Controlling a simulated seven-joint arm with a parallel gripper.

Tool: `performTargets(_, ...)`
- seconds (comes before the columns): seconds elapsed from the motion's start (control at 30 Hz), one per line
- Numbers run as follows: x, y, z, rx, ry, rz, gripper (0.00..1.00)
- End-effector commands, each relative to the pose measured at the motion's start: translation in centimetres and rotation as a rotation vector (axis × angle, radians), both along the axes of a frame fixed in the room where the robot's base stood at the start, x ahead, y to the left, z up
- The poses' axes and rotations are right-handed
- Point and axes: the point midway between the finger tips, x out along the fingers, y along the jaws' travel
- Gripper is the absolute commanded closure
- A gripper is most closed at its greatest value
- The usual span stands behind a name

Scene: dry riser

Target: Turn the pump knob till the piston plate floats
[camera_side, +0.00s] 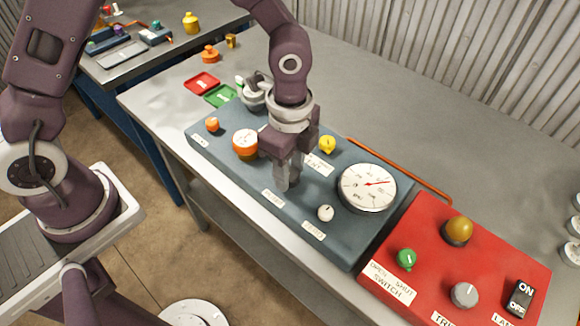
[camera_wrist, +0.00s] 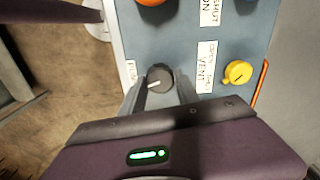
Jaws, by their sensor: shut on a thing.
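The pump knob (camera_wrist: 160,78) is dark and round with a white pointer line aimed left in the wrist view. It sits on the blue-grey panel (camera_side: 222,160), beside a partly hidden white label (camera_wrist: 131,73). My gripper (camera_wrist: 160,88) is shut on this knob, with one finger on each side. A round white gauge (camera_side: 367,187) with a red needle stands to the right. I cannot make out a piston plate in either view.
A yellow knob (camera_side: 327,144), a white knob (camera_side: 325,213) and an orange-rimmed dial (camera_side: 245,142) are close around my gripper. A red panel (camera_side: 430,225) with a green knob (camera_side: 405,259) and switch (camera_side: 520,298) adjoins at right.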

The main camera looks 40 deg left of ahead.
Motion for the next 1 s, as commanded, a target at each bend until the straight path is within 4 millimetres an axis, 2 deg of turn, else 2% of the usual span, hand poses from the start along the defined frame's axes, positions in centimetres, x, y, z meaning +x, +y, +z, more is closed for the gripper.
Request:
performTargets(0.27,0.1,-0.1,0.1,-0.003,-0.003,0.001,1.0)
performTargets(0.3,0.1,-0.1,0.1,-0.003,-0.003,0.001,0.6)
performTargets(0.4,0.1,-0.1,0.1,-0.002,-0.003,0.001,0.41)
performTargets(0.73,0.1,0.0,0.3,-0.001,-0.002,0.002,0.41)
performTargets(1.0,0.2,0.0,5.5,-0.001,-0.005,0.003,0.41)
